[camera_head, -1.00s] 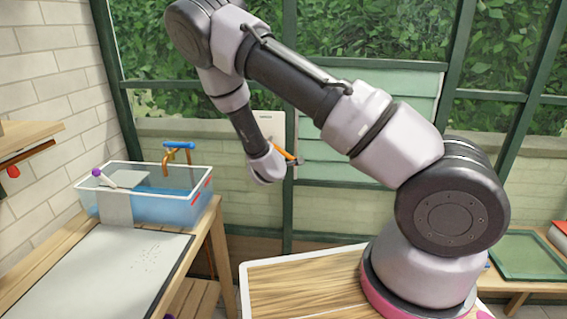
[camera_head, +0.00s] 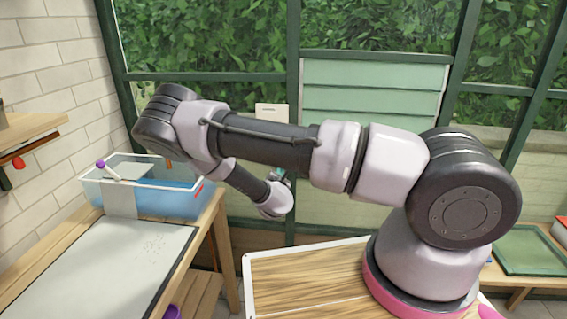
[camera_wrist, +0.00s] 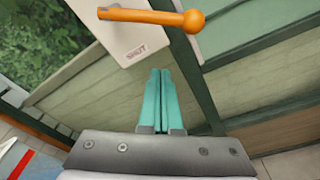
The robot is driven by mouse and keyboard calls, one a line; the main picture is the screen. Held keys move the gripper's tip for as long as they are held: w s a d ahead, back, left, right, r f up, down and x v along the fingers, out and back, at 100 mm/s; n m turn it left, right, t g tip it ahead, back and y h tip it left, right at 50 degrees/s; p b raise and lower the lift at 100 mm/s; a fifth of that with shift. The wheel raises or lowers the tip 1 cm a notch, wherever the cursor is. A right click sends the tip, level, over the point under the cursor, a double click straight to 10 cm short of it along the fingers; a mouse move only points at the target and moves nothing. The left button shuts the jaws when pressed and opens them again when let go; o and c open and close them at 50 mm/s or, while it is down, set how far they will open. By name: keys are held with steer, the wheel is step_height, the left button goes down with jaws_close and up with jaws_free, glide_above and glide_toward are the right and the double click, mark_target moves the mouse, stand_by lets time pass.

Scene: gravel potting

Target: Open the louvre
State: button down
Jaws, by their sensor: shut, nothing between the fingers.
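The louvre (camera_head: 372,78) is a panel of pale green slats in the green window frame. Its slats lie flat against each other and look shut. An orange lever with a ball end (camera_wrist: 150,17) crosses the top of the wrist view. It is mounted on a white plate (camera_wrist: 130,42) marked SHUT. The plate's upper part (camera_head: 270,111) shows in the head view, where my arm hides the lever. My gripper (camera_wrist: 160,72) has its teal fingers together and empty. In the wrist view the fingertips are below the lever and apart from it.
A clear tub of blue water (camera_head: 150,188) stands on the wooden bench at left, with a grey-white board (camera_head: 100,265) in front. A wooden tabletop (camera_head: 310,280) lies below my arm. A green tray (camera_head: 530,250) is at right.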

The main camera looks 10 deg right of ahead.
steer(key=w+d+r, duration=0.2)
steer(key=w+d, duration=0.2)
steer(key=w, duration=0.3)
steer(key=shift+w, duration=0.2)
steer(key=shift+r, duration=0.15)
stand_by(0.4)
steer(key=shift+s+d+r+n, duration=0.1)
steer(key=shift+d+n, duration=0.15)
steer(key=shift+n, duration=0.15)
